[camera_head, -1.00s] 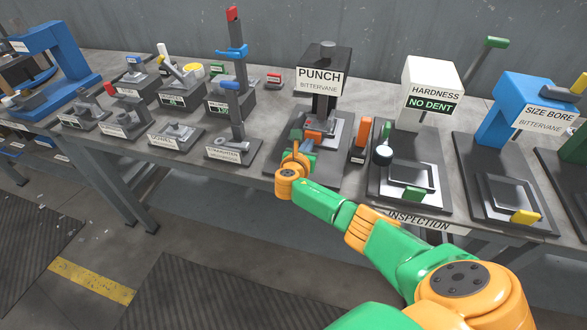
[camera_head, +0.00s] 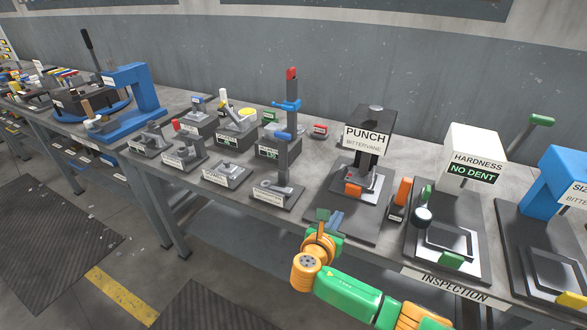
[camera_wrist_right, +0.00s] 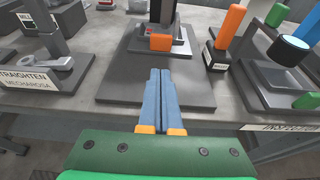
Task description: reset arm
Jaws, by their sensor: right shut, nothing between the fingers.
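My right gripper (camera_head: 329,219) is in front of the punch station, at the front edge of the bench. In the right wrist view its two blue fingers (camera_wrist_right: 160,84) lie together, shut with nothing between them. They point toward the black base of the punch station (camera_head: 345,218), apart from the orange block (camera_head: 353,189) on it. The orange block also shows in the right wrist view (camera_wrist_right: 161,42). My left gripper is not in view.
The hardness station (camera_head: 476,152) stands right of the punch, with an orange upright block (camera_head: 403,192) between them. The straightening station (camera_head: 276,193) is to the left. A blue press (camera_head: 137,92) stands farther left. The floor in front of the bench is open.

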